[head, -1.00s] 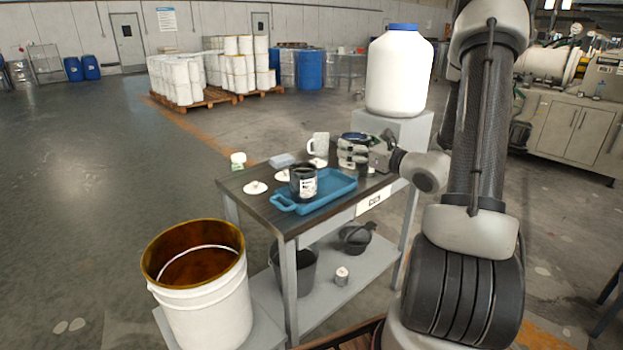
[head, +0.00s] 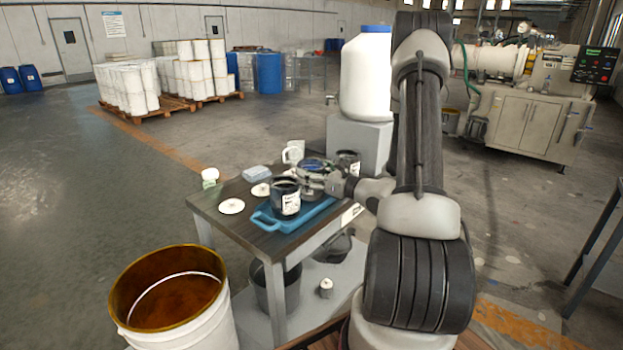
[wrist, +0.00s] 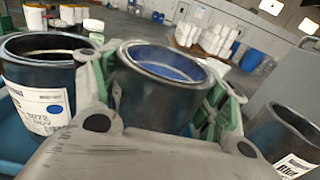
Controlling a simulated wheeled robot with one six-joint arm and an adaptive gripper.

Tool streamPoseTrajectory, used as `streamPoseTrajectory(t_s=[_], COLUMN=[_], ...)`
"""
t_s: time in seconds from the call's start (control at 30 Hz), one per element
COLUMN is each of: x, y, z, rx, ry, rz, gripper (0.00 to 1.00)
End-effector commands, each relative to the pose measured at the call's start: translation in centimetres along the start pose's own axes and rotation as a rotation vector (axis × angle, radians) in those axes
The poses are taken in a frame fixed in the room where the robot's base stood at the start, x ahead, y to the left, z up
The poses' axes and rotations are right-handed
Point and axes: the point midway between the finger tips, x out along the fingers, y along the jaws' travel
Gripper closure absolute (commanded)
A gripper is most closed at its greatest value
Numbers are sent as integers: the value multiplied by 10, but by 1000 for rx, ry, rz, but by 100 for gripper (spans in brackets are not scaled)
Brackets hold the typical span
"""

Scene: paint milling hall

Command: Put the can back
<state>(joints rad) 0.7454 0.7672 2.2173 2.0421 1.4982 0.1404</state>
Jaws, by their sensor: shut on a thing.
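My gripper (wrist: 165,100) is shut around a dark metal can (wrist: 150,95) with blue paint inside, seen upright between the green-edged fingers in the wrist view. In the head view, the gripper (head: 314,178) holds this can (head: 312,163) at the back of the blue tray (head: 265,219); I cannot tell whether it touches the tray. A second dark can (head: 284,196) with a white label stands on the tray and fills the left of the wrist view (wrist: 35,85). A third labelled can (head: 347,160) is behind the gripper, and right in the wrist view (wrist: 283,138).
A large white jar (head: 366,80) stands on a grey block behind. An open bucket (head: 170,300) stands front left.

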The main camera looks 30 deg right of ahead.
Motion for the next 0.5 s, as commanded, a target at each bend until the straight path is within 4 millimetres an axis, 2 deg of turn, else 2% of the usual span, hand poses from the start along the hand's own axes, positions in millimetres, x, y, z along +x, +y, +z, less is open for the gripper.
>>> streamPoseTrajectory(t_s=[0.13,0.5], x=[0,0], y=[0,0], z=[-15,-19], rx=[-1,-1], ry=[-3,-3], rz=[0,0], gripper=[78,78])
